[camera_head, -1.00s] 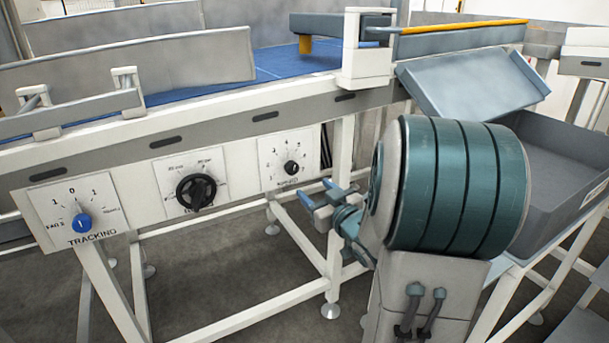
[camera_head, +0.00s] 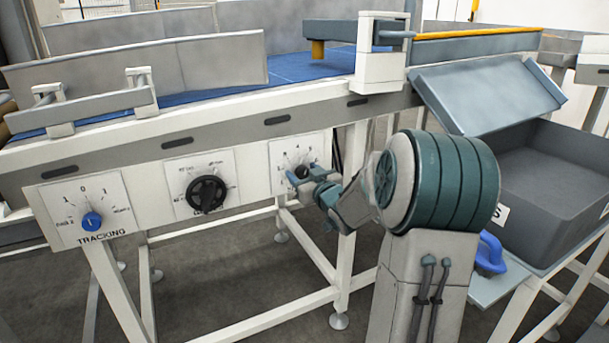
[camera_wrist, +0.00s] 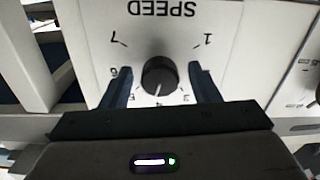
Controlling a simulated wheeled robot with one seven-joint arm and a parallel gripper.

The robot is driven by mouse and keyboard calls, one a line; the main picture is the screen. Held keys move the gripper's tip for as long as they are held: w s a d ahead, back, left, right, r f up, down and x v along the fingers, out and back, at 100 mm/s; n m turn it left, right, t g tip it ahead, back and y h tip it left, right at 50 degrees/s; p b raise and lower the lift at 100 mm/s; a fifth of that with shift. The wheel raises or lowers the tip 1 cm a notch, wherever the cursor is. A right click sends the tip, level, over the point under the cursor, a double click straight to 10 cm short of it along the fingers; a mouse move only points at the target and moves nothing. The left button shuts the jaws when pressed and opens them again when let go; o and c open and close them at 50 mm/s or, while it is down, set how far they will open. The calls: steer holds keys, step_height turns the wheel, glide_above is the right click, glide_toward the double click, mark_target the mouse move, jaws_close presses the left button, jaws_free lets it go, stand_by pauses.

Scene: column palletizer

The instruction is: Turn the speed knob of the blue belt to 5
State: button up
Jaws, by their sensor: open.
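The speed knob (camera_wrist: 159,75) is small, round and black, on a white panel (camera_wrist: 165,30) that appears upside down in the wrist view. Its white mark points down in the picture, roughly toward the 4; some numbers are partly hidden. My gripper (camera_wrist: 160,70) is open, with one blue finger on each side of the knob and a gap showing on both sides. In the head view my gripper (camera_head: 305,184) is in front of the speed panel (camera_head: 318,150) and covers its lower part. The blue belt (camera_head: 300,66) runs above the panels.
A larger black knob (camera_head: 207,194) sits on the panel to the left. Farther left is the blue tracking knob (camera_head: 92,221). A grey bin (camera_head: 550,175) stands at the right. A white frame leg (camera_head: 346,240) stands below and right of my gripper.

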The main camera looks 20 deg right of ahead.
steer(key=c, duration=1)
steer(key=shift+o, duration=0.2)
steer(key=shift+r+m+p, duration=0.15)
steer(key=shift+m+p, duration=0.85)
steer(key=shift+p, duration=0.15)
steer(key=m+p, duration=0.1)
steer(key=m, duration=0.2)
steer(key=shift+f+p, duration=0.2)
steer(key=shift+p, duration=0.15)
steer(key=o, duration=1)
steer(key=shift+c, duration=0.2)
steer(key=s+p, duration=0.1)
steer(key=s, duration=1.3)
steer(key=shift+d+p, duration=0.25)
steer(key=shift+p, duration=0.05)
steer(key=shift+w+r, duration=0.1)
